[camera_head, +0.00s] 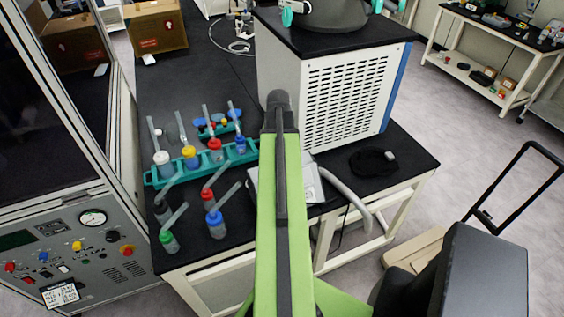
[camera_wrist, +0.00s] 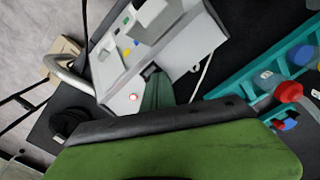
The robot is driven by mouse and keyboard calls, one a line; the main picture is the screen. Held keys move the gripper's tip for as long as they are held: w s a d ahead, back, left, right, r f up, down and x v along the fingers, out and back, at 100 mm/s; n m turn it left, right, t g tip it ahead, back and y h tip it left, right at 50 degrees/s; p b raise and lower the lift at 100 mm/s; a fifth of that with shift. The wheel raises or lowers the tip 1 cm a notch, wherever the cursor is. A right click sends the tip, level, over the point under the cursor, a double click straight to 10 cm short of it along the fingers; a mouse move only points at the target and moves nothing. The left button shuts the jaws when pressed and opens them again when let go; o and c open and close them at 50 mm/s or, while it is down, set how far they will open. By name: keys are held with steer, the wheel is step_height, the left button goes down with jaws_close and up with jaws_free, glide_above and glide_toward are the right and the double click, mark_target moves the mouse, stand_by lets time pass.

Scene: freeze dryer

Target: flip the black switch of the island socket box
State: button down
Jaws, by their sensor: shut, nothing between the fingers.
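The island socket box is a pale grey box on the black bench top; in the head view its right part (camera_head: 309,184) shows beside my arm, which hides the rest. In the wrist view the socket box (camera_wrist: 185,48) fills the upper middle, with small coloured parts on its face and a lit red spot (camera_wrist: 133,97) near its lower edge. My gripper (camera_wrist: 153,78) shows as dark green fingers, shut and empty, with the tips at the box's lower face. A small black part, perhaps the switch, shows at the tips; I cannot tell whether they touch it. The head view does not show my fingers.
A teal rack (camera_head: 215,161) with capped bottles stands left of my arm, with several loose bottles in front. A large white vented unit (camera_head: 345,95) stands behind the box. A coiled black cable (camera_head: 373,162) and a grey hose (camera_head: 347,197) lie to the right.

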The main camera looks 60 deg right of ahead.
steer(key=shift+r+p, duration=2.55)
steer(key=shift+r, duration=0.4)
